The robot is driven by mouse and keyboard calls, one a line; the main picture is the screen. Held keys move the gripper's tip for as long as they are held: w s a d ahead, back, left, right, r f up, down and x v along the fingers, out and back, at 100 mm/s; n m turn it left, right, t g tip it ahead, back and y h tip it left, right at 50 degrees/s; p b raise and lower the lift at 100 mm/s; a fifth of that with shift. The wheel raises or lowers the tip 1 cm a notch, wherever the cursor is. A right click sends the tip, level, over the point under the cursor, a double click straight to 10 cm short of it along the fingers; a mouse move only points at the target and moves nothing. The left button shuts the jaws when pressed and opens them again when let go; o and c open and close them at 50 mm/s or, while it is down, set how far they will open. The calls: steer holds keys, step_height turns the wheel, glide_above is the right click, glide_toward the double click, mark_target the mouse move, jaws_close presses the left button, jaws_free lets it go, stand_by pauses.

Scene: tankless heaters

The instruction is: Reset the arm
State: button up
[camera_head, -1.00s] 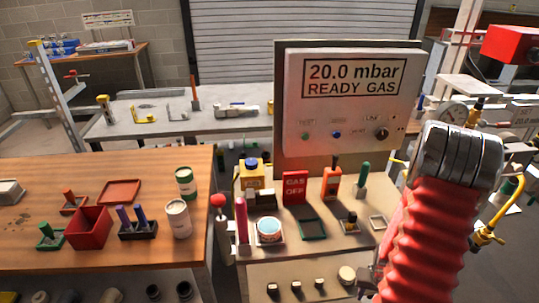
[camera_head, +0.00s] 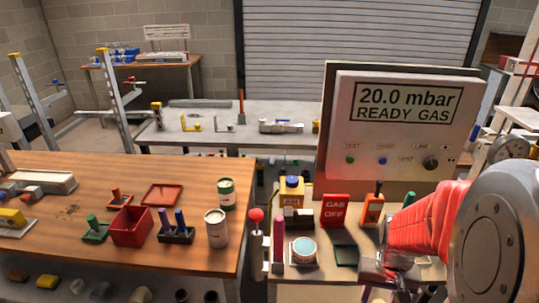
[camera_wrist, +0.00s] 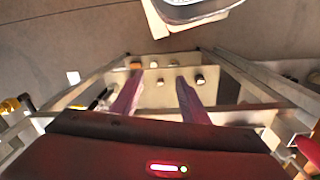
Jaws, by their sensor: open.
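My gripper (camera_wrist: 157,98) shows in the wrist view with its two purple-tinted fingers apart and nothing between them. Beyond the fingers is a pale surface (camera_wrist: 160,92) with several small knobs on it. In the head view my arm, with its red ribbed sleeve and large grey joint, fills the lower right. Its end is low, over the front right of the small bench (camera_head: 330,270). The fingertips cannot be made out there.
A gauge panel (camera_head: 395,125) reading "20.0 mbar READY GAS" stands behind the arm. A wooden table (camera_head: 70,210) with a red box (camera_head: 131,227) is left.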

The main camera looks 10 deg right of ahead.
steer(key=s+a+r+n+t, duration=0.2)
steer(key=a+r+n+t, duration=0.3)
steer(key=a+r, duration=1.2)
step_height(320, 180, up, 3)
steer(key=shift+a+t+y, duration=0.3)
steer(key=shift+a, duration=0.1)
steer(key=shift+o, duration=0.4)
